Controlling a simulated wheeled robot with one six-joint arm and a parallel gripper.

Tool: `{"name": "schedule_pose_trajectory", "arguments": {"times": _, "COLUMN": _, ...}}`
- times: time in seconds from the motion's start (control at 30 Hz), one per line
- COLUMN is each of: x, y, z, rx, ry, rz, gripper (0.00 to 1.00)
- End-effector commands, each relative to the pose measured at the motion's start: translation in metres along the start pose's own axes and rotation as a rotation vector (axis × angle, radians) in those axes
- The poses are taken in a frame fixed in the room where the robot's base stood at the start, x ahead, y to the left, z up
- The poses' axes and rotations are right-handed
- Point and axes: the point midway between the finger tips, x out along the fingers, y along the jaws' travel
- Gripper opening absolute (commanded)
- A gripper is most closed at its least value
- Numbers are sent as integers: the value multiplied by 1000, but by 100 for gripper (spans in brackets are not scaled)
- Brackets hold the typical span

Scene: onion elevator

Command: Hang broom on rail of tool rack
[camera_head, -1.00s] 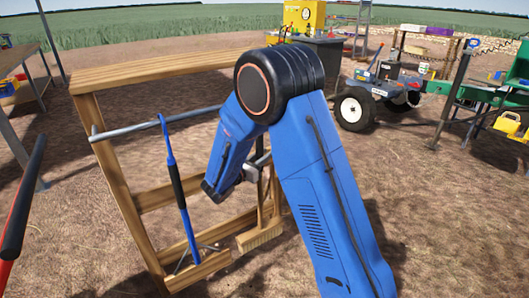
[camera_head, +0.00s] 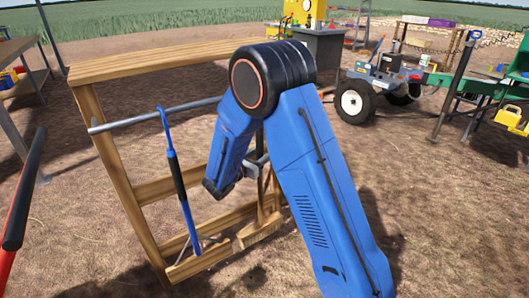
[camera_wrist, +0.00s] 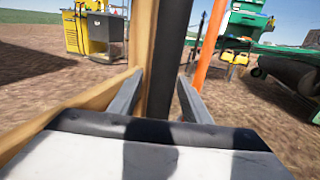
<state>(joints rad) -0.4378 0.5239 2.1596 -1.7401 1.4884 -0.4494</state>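The tool rack (camera_head: 88,106) is a wooden frame with a grey metal rail (camera_head: 150,115) across it. A blue tool with a black grip (camera_head: 180,185) hangs from the rail's left part. The broom (camera_head: 259,234) is upright by the rack's right side, with its pale head low near the bottom boards. My gripper (camera_head: 255,168) is at its handle, partly hidden by my arm. In the wrist view, my gripper's fingers (camera_wrist: 160,90) close on either side of a dark handle (camera_wrist: 170,50). The top of the broom and the rail's right end are hidden behind my arm.
A red and black pole (camera_head: 22,205) stands at the left edge. A wheeled trailer (camera_head: 385,85), a green machine (camera_head: 505,95) and a yellow cabinet (camera_head: 305,14) are behind. An orange pole (camera_wrist: 211,40) shows in the wrist view. Bare ground is free at the front right.

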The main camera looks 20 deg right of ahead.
Motion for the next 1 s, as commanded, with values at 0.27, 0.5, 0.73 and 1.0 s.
{"name": "schedule_pose_trajectory", "arguments": {"times": 0.27, "x": -4, "y": 0, "z": 0, "rx": -1, "ry": 1, "rz": 1, "gripper": 44}}
{"name": "schedule_pose_trajectory", "arguments": {"times": 0.5, "x": -36, "y": 1, "z": 0, "rx": 0, "ry": 0, "rz": 4, "gripper": 44}}
{"name": "schedule_pose_trajectory", "arguments": {"times": 0.73, "x": -80, "y": 1, "z": 0, "rx": 0, "ry": 0, "rz": 4, "gripper": 44}}
{"name": "schedule_pose_trajectory", "arguments": {"times": 1.0, "x": -130, "y": 1, "z": 0, "rx": 0, "ry": 0, "rz": 3, "gripper": 44}}
